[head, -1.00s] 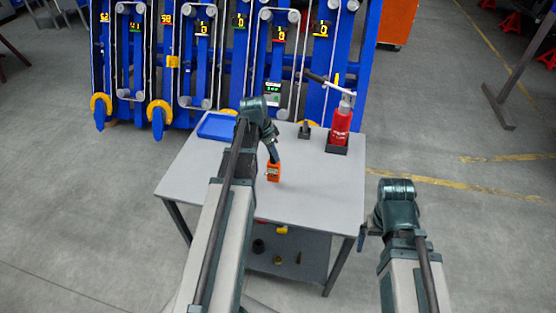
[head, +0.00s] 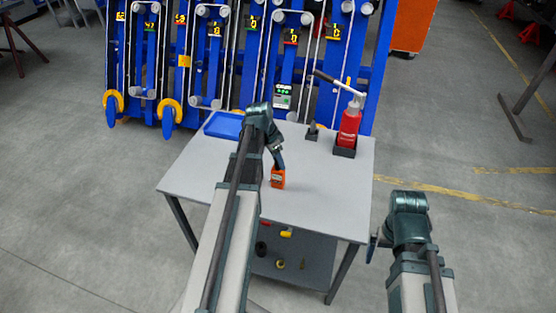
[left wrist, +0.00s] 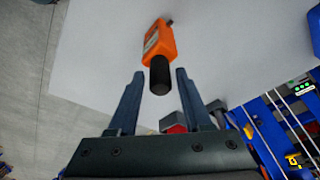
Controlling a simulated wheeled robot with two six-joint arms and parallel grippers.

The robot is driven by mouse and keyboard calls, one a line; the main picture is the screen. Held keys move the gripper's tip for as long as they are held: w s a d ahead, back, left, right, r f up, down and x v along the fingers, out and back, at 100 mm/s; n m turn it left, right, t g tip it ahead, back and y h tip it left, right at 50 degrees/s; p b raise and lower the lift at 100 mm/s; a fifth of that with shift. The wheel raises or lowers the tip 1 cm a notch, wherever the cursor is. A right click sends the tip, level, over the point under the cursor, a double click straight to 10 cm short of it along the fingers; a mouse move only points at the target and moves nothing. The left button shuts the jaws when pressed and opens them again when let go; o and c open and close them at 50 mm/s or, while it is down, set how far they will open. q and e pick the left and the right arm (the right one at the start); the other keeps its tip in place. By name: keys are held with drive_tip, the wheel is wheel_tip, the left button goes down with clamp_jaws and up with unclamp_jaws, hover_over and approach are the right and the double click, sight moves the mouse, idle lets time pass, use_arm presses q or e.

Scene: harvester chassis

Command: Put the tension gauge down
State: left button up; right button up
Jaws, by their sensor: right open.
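The tension gauge is an orange block with a label and a black handle. It is on the grey table (head: 325,205), near the middle, in the head view (head: 278,179). In the left wrist view the gauge (left wrist: 160,45) has its black handle pointing toward my left gripper (left wrist: 157,88). The two fingers are spread either side of the handle's end, with clear gaps, so the gripper is open. In the head view my left gripper (head: 277,158) is right at the gauge. My right gripper (head: 373,247) is off the table's right side, small and partly hidden by my arm.
A blue tray (head: 222,126) is at the table's back left. A red bottle-like tool with a lever (head: 348,130) stands at the back right, beside a small dark item (head: 313,132). Blue frames with belts (head: 240,60) rise behind.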

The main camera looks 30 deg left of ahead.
use_arm(q)
drive_tip(key=shift+o, duration=0.6)
drive_tip(key=shift+r, duration=0.1)
drive_tip(key=p+v, duration=1.1)
drive_tip(key=v, duration=0.1)
drive_tip(key=shift+p, duration=0.4)
